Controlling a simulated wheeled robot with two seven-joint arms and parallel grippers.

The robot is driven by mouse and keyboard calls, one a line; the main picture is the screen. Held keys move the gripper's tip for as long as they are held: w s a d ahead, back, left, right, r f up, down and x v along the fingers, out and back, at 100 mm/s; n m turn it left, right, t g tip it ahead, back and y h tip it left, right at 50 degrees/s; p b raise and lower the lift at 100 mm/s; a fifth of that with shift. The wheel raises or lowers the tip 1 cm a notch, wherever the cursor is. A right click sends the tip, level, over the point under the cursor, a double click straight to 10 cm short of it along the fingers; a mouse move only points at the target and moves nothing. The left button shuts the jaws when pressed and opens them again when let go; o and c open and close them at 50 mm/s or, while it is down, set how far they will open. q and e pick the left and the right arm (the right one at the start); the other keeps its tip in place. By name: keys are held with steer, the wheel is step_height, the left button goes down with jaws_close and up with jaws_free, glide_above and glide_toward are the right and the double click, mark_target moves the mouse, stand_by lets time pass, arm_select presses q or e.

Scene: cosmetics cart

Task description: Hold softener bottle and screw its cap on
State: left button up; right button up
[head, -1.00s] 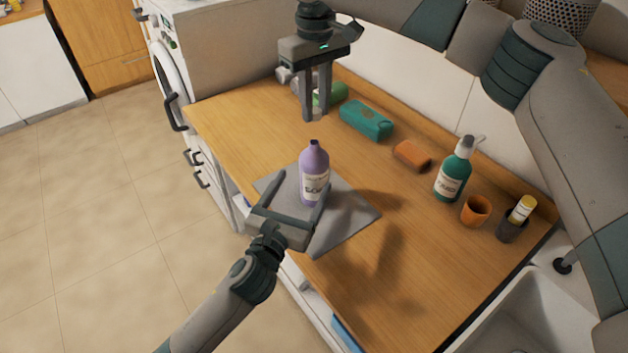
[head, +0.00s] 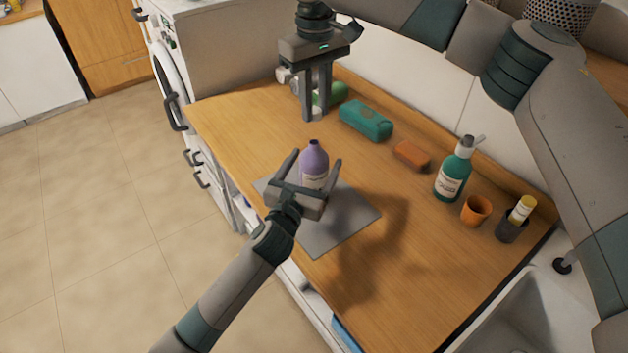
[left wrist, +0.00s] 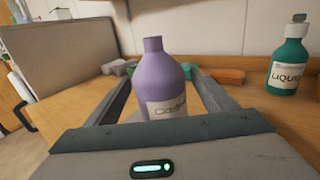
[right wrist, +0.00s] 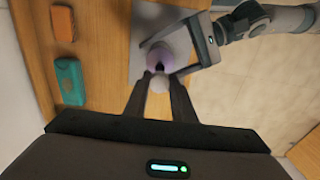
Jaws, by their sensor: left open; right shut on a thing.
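The purple softener bottle (head: 313,160) stands upright on a grey mat (head: 345,222), with its neck uncapped. It also shows in the left wrist view (left wrist: 165,82). My left gripper (head: 312,166) is open, with one finger on each side of the bottle; contact is not visible. My right gripper (head: 317,118) points down above the bottle. In the right wrist view its fingertips are shut on a small, pale round cap (right wrist: 159,83), above and apart from the dark bottle opening. The cap is hard to see in the head view.
A teal pack (head: 366,120), an orange block (head: 411,155), a green pump bottle (head: 453,174), an orange cup (head: 476,210) and a dark cup (head: 511,229) holding a yellow-topped tube line the counter's back. A sink is at the lower right. The counter's middle is clear.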

arm_select(q)
steer(key=shift+x, duration=1.9)
steer(key=c, duration=1.6)
arm_select(e)
glide_above(315, 143)
steer(key=shift+f, duration=2.45)
steer(key=shift+f, duration=0.15)
steer(key=shift+f, duration=0.75)
steer(key=shift+f, duration=0.55)
